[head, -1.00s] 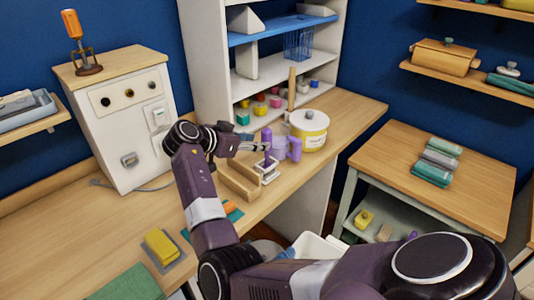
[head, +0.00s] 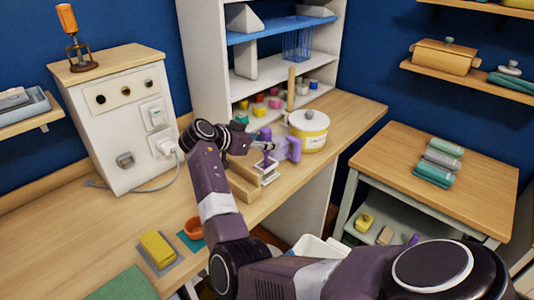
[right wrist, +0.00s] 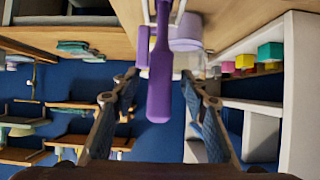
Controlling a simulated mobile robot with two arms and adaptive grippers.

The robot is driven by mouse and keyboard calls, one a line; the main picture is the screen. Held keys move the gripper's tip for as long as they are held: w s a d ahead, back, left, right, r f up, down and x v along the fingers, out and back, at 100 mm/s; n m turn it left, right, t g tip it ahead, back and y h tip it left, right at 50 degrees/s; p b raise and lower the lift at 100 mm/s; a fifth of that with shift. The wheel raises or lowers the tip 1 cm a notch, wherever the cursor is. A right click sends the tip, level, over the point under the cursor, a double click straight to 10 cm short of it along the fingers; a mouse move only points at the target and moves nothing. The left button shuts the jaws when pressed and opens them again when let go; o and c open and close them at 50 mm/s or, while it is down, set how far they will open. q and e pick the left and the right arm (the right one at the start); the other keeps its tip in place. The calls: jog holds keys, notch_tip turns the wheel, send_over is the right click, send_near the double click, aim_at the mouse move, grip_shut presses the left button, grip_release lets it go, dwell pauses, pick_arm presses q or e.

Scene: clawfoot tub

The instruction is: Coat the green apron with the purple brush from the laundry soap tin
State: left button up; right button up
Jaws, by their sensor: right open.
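The purple brush (head: 267,134) stands upright, handle up, in a small white holder (head: 269,177) by a wooden block. My right gripper (head: 263,147) is open around the brush handle. In the right wrist view, the brush (right wrist: 160,80) lies between the two spread fingers, with a gap on each side. A yellow tin with a white lid (head: 313,142), likely the laundry soap tin, stands behind to the right. A folded green cloth (head: 122,285), likely the apron, lies at the lower left, partly cut off. My left gripper is not in view.
A purple mug (head: 293,148) stands close beside the brush. The wooden block (head: 243,184) is under my right gripper. A yellow sponge (head: 158,246) and orange bowl (head: 194,229) lie nearer the front. The counter at left is mostly clear.

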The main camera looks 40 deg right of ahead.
aim_at(264, 129)
jog(key=shift+b, duration=0.4)
dwell(0.3)
jog(key=shift+c, duration=0.7)
grip_shut()
jog(key=shift+r, duration=0.1)
jog(key=shift+r+p, duration=0.55)
jog(key=shift+r, duration=0.45)
jog(key=shift+r+p, duration=1.35)
jog(key=shift+r, duration=1.15)
